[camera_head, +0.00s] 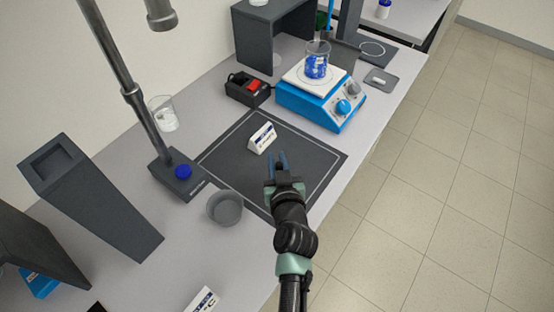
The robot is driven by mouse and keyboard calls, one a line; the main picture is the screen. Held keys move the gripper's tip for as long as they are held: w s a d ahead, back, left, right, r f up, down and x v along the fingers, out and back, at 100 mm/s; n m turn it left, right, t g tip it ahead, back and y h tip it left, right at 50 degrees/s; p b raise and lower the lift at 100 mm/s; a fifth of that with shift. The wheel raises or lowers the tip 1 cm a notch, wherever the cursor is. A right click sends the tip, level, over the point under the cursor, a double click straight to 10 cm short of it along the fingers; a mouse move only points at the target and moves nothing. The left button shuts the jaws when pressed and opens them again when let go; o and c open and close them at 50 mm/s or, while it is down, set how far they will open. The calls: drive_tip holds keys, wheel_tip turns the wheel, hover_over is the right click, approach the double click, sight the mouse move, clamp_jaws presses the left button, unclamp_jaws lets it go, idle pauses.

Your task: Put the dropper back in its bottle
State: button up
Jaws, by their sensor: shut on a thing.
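My gripper (277,164) is over the front part of the dark mat (230,155), to the right of and nearer than a small white sign (262,137). Its two bluish fingers point away from me. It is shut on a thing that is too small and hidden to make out. I cannot tell from this view whether that is the dropper. I cannot make out the dropper's bottle with certainty. A small bottle with a blue cap (384,8) stands far back on another surface, and a green thing (321,20) is partly hidden near the grey stand.
A blue hotplate (320,108) holds a beaker with blue contents (317,62). A black box with a red switch (247,88) stands beside it. A round grey dish (225,208) and a metal column stand (178,178) are left of my arm. The bench's right edge is close.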

drive_tip(key=shift+f, duration=0.1)
drive_tip(key=o, duration=0.7)
drive_tip(key=shift+s, duration=0.1)
drive_tip(key=b+v, duration=0.2)
drive_tip(key=v, duration=1)
drive_tip(key=shift+s+d, duration=0.15)
drive_tip(key=shift+s, duration=0.2)
